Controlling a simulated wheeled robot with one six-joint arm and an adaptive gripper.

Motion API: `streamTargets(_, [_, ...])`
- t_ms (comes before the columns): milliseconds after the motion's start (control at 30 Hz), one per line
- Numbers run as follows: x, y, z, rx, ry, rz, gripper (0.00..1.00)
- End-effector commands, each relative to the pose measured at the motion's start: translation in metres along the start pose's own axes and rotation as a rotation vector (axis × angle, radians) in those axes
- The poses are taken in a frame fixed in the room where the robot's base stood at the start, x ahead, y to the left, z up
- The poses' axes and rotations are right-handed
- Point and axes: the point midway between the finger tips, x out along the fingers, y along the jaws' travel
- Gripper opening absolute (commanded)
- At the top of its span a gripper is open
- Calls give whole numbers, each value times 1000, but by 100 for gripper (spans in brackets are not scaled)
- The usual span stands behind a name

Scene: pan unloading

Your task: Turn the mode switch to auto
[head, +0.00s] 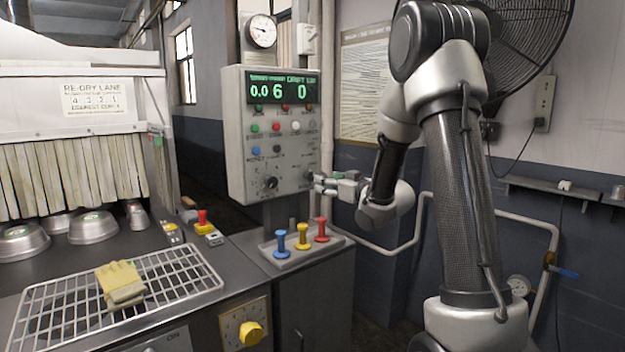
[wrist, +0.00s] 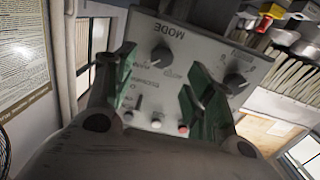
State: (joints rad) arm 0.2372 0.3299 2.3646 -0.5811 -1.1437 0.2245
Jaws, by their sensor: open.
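The mode switch is a black rotary knob (wrist: 160,53) under the printed word MODE on the grey control box (head: 236,150). In the wrist view the panel appears upside down and the knob lies between my finger pads, towards the far ends. My gripper (head: 320,181) is open, at the lower right of the box front in the head view, where its fingers largely hide the knob. I cannot tell whether the fingers touch it. The knob's exact setting is too small to read.
A second black knob (head: 270,184) sits left of the mode switch. Coloured buttons and lamps lie above, under a green display (head: 283,88). Below stands a tray with blue, yellow and red pegs (head: 303,236). A wire rack (head: 60,310) holds gloves (head: 120,284).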

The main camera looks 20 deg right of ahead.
Motion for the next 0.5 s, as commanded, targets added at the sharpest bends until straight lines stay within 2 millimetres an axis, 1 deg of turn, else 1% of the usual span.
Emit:
streamTargets(33, [2, 0, 3, 9, 20, -14, 54])
streamTargets(167, [10, -2, 3, 16, 45, -30, 54])
streamTargets(267, [24, -3, 1, 15, 47, -30, 54])
streamTargets(500, [64, -4, 0, 15, 45, -30, 54])
